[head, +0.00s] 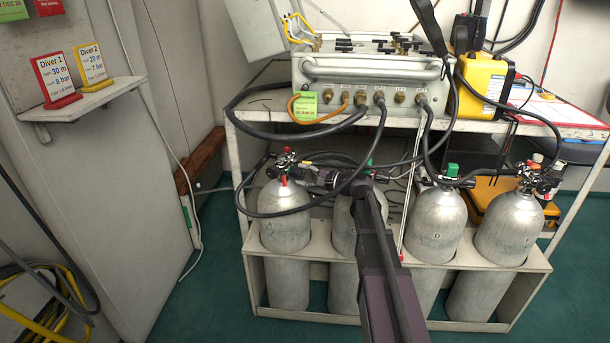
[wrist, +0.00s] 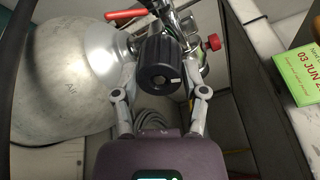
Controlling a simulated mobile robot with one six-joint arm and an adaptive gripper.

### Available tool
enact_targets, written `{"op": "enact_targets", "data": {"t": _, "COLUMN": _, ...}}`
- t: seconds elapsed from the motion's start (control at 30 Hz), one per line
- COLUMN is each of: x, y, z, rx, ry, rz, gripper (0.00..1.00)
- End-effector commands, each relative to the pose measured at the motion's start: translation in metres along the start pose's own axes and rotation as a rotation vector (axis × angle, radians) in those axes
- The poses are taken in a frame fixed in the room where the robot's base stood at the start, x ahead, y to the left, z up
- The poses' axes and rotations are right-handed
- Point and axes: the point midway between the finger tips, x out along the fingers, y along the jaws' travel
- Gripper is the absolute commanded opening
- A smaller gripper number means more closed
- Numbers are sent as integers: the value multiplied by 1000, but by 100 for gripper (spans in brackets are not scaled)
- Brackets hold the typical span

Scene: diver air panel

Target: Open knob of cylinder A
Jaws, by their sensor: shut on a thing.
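Cylinder A appears to be the silver cylinder (head: 285,218) at the left end of the rack in the head view; its letter is too small to read surely. My gripper (head: 318,181) reaches from the right to the side of its valve. In the wrist view, my gripper's two fingers (wrist: 157,72) are closed on opposite sides of a black ribbed knob (wrist: 155,62) with a small white mark. The cylinder's shoulder (wrist: 75,75) shows left of the knob. In the head view, my gripper and hoses mostly hide the knob.
Further silver cylinders (head: 436,225) stand to the right in the same rack (head: 400,252). The air panel (head: 370,72) stands on the shelf above. A red knob (wrist: 212,42) sits close right of the gripped knob.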

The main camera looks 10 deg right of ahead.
Motion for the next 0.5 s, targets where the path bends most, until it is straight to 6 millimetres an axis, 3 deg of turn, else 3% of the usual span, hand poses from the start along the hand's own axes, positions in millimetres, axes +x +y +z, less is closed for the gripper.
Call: {"op": "enact_targets", "data": {"t": 0.5, "x": 2, "y": 1, "z": 3, "rx": -490, "ry": 11, "rz": -1, "gripper": 9}}
